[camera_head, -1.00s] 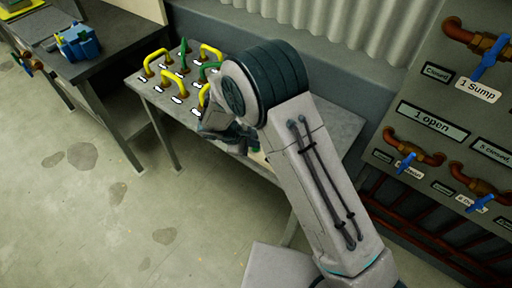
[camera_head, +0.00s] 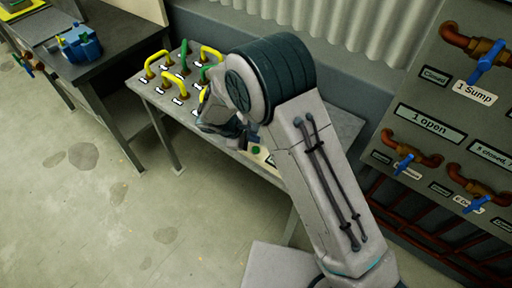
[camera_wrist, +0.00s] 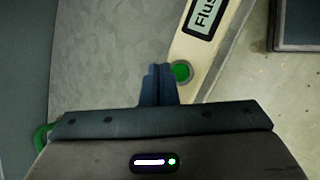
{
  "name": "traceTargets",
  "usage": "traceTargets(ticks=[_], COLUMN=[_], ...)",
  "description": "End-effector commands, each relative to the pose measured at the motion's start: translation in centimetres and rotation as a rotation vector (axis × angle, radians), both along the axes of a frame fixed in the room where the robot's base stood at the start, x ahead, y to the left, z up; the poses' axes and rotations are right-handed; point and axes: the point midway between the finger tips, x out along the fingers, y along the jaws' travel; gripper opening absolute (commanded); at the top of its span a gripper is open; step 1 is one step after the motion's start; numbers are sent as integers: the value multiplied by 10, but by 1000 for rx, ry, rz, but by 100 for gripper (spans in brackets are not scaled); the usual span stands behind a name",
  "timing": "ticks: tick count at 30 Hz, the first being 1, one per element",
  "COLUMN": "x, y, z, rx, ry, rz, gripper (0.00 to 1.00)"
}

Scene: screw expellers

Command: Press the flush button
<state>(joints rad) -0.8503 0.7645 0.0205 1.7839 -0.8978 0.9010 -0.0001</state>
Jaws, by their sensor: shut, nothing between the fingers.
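The green flush button (camera_wrist: 181,71) sits on a pale panel in the wrist view, just below a label that reads "Flus" (camera_wrist: 205,14) with the rest cut off. The green button also shows in the head view (camera_head: 256,150), on the table near its front edge. My gripper (camera_wrist: 158,72) is shut and empty. In the wrist view its fingertips appear just left of the button and slightly overlap its edge. I cannot tell whether they touch it. In the head view my arm hides most of the gripper.
Several yellow and green handles (camera_head: 210,54) stand on the left part of the table (camera_head: 340,125). A valve board (camera_head: 430,95) with blue handles is at the right. A dark bench (camera_head: 110,50) with a blue device (camera_head: 80,45) is at the left. The floor (camera_head: 150,200) in front is clear.

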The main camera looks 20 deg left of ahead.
Motion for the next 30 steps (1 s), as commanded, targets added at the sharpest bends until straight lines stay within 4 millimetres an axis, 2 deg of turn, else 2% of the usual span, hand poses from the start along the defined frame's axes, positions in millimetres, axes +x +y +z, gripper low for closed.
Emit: traceTargets(ticks=[1,8,25,28,30], x=[0,0,0,2,4], y=[0,0,-1,-7,-19], z=[9,30,31,38,51], rx=[1,-1,-1,12,33], ry=[0,0,0,-2,-5], rz=[0,0,0,-24,-66], gripper=[0,0,0,0,0])
